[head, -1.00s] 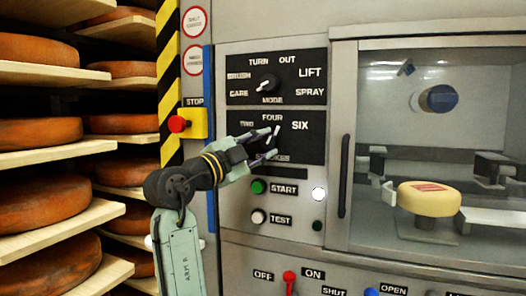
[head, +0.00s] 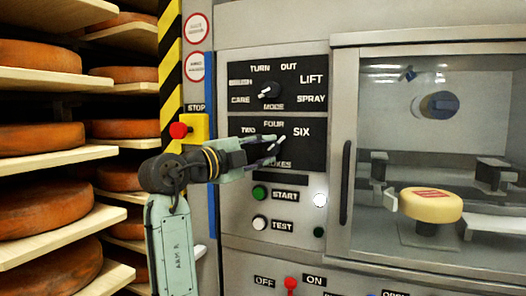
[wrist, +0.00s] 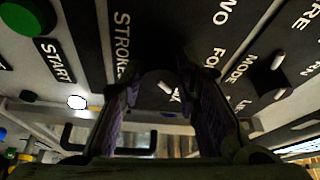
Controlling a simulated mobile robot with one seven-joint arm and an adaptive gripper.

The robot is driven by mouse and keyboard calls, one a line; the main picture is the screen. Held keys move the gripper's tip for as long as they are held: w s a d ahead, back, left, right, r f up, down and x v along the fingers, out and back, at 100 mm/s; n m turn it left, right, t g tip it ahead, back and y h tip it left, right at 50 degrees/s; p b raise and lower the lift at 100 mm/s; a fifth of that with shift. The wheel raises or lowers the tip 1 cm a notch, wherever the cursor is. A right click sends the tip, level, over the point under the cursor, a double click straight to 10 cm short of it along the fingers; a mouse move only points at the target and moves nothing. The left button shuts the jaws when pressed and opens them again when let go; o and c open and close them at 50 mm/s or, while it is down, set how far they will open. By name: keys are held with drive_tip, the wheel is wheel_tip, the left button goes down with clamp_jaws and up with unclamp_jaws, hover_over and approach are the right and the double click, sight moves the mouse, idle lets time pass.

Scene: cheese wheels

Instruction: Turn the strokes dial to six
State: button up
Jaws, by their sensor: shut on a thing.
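The strokes dial (head: 281,139) is on the lower black panel, with its white pointer slanting up and right toward the word SIX (head: 301,132). My gripper (head: 274,147) reaches it from the left and is shut on the dial, one finger above and one below. In the wrist view the dial (wrist: 163,87) sits between the two dark fingers (wrist: 158,100). Its pointer is aimed at the partly hidden SIX label there. The fingers cover most of the knob and part of the STROKES label.
The mode dial (head: 266,91) is just above. The red stop button (head: 180,130) is near my arm, left of the panel. The start button (head: 259,193) and test button (head: 259,222) are below. A glass-fronted chamber with a cheese wheel (head: 431,204) is right.

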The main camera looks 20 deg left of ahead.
drive_tip(key=o, duration=1.1)
drive_tip(key=shift+o, duration=0.2)
drive_tip(key=v, duration=1.2)
